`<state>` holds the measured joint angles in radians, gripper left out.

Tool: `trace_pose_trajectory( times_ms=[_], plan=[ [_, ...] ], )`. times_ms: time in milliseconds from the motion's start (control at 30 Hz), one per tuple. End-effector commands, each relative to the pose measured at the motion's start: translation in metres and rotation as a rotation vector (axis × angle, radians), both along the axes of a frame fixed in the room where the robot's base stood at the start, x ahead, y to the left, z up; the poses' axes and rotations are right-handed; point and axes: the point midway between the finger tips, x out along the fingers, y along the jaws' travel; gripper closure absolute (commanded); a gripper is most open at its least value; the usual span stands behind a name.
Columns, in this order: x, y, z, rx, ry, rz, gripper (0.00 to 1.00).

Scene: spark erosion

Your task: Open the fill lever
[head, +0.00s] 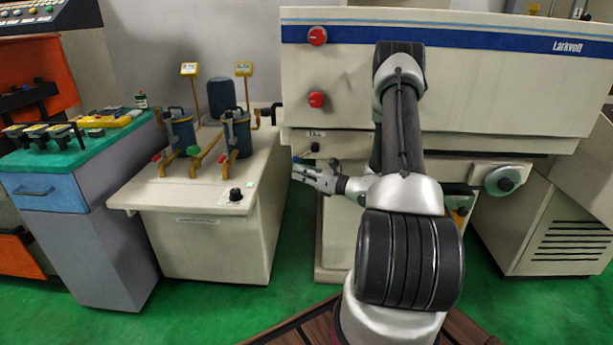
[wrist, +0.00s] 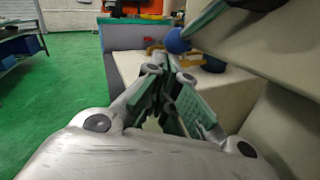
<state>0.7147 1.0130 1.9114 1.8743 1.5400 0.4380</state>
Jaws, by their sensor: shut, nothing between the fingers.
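A small dark lever (head: 314,148) sticks out of the front of the cream machine, under a small label that I cannot read clearly; it seems to be the fill lever. A dark rounded knob (head: 297,159) shows at its lower left, just above my gripper (head: 298,173). In the wrist view, a blue ball knob (wrist: 177,42) shows beyond and slightly right of my gripper (wrist: 168,62). My gripper is shut and empty, pointing left beside the machine. It looks close to the knob, but I cannot tell whether they touch.
The cream machine (head: 450,85) has two red knobs on its front. A cream filter cabinet (head: 222,250) with valves and canisters stands to the left. A grey bench (head: 95,240) with a green top stands further left.

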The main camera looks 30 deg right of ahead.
Motion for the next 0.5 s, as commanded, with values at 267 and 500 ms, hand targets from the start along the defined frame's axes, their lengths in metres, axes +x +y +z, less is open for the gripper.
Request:
trace_pose_trajectory(
  times_ms=[267,500],
  plan=[
    [0.004,0.006,0.013,-0.002,-0.001,0.001,1.00],
    [0.008,0.012,0.022,-0.001,-0.002,0.001,1.00]
  ],
)
